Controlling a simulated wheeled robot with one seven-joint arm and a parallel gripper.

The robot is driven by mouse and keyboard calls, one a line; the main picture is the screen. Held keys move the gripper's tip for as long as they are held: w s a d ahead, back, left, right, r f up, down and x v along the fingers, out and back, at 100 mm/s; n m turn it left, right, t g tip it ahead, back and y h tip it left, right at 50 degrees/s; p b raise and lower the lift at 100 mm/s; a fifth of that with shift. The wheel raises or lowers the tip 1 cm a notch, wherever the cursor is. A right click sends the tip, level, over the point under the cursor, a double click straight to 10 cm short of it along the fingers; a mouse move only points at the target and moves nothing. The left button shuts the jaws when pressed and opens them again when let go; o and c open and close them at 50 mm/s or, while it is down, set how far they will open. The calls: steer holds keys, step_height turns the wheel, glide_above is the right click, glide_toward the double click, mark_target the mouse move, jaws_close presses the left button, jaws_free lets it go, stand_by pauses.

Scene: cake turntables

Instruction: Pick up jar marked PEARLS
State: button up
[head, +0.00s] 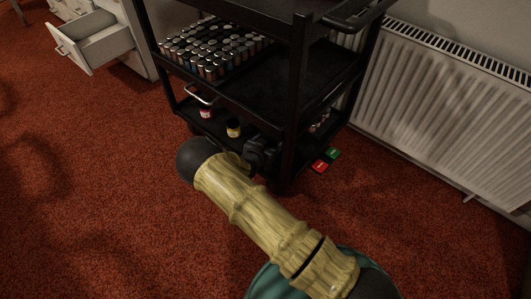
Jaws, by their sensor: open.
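Two small dark-lidded jars stand on the bottom shelf (217,125) of a black trolley: a pink-red jar (206,113) and a yellow jar (233,129). Their lettering is too small to read, so I cannot tell which jar is marked PEARLS. My gripper (261,153) is a dark shape at the end of my bamboo-patterned arm, at the bottom shelf just right of the yellow jar. It is open. Its fingertips are hard to make out against the black trolley, and I see no jar between them.
The trolley's middle shelf (290,95) bears many small jars at its left. A corner post (297,75) stands close to my gripper. An open drawer (95,45) is at upper left.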

stand_by(0.4)
steer(key=c, duration=1.1)
steer(key=shift+r, duration=0.15)
step_height(320, 180, up, 10)
steer(key=p, duration=0.6)
